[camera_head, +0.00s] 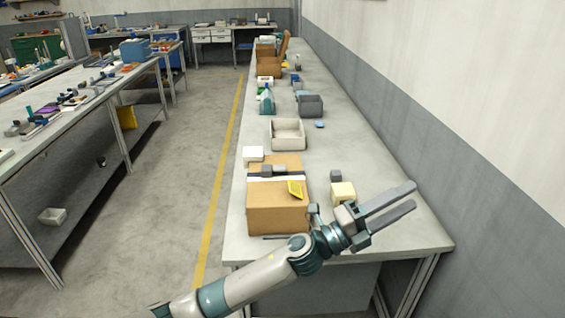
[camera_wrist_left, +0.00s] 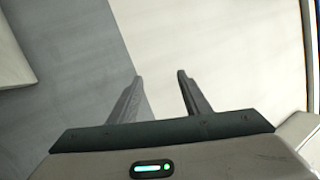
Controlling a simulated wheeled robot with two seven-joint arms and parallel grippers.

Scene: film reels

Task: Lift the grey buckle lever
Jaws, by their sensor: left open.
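A cardboard box (camera_head: 277,213) stands near the front of the long bench. A white strap crosses its top, and a small grey buckle (camera_head: 266,170) sits on that strap. The lever is too small to tell apart from the rest of the buckle. My left gripper (camera_head: 412,196) is to the right of the box, over the bench's right side, pointing away from the buckle with its fingers apart and empty. In the left wrist view the two fingers (camera_wrist_left: 160,76) face only wall and floor-like surfaces. My right gripper is not seen.
A yellow tag (camera_head: 296,189) lies on the box. A cream block (camera_head: 343,192) and a small grey cube (camera_head: 336,175) are right of it, and a white block (camera_head: 253,154) is behind it. An open tray (camera_head: 287,135) stands farther back. The wall (camera_head: 430,150) runs along the right.

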